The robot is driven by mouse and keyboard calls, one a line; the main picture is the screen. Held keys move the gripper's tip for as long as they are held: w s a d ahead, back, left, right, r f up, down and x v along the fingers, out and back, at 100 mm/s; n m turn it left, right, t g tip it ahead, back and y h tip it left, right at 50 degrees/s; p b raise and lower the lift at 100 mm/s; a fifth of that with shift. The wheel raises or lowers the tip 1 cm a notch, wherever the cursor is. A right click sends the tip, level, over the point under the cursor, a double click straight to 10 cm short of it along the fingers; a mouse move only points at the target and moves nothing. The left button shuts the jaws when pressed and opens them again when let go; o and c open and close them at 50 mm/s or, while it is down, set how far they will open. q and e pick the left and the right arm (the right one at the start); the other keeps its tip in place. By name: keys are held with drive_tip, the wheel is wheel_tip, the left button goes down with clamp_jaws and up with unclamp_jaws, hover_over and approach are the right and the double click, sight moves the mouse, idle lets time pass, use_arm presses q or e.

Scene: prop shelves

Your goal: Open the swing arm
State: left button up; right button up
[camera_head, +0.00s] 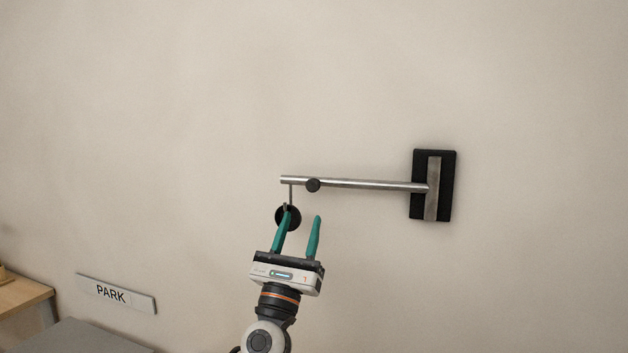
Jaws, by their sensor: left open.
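The swing arm (370,184) is a thin metal bar on the wall, running level to the left from a black wall plate (447,187) with a metal strip. A dark round knob (313,185) sits on the bar near its left end. A short thin rod hangs from the left end, with a black disc (284,216) at its bottom. My left gripper (303,216) has teal fingers and is open, pointing up just below the bar. Its left finger overlaps the disc in view; I cannot tell whether they touch. My right gripper is not in view.
A sign reading PARK (116,293) is on the wall at lower left. A wooden table (22,294) and a grey surface (75,337) are in the lower left corner. The wall around the bar is bare.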

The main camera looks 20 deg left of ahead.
sight(312, 188)
use_arm(q)
drive_tip(key=x, duration=0.4)
drive_tip(key=shift+r+p, duration=0.1)
drive_tip(key=shift+p, duration=0.3)
drive_tip(key=x, duration=0.5)
drive_tip(key=shift+w, duration=0.25)
drive_tip(key=shift+w+r, duration=0.1)
drive_tip(key=shift+w, duration=0.2)
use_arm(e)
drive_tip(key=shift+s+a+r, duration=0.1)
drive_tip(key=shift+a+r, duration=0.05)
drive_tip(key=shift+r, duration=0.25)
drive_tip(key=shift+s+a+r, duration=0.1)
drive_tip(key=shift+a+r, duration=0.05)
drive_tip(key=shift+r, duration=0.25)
use_arm(q)
clamp_jaws()
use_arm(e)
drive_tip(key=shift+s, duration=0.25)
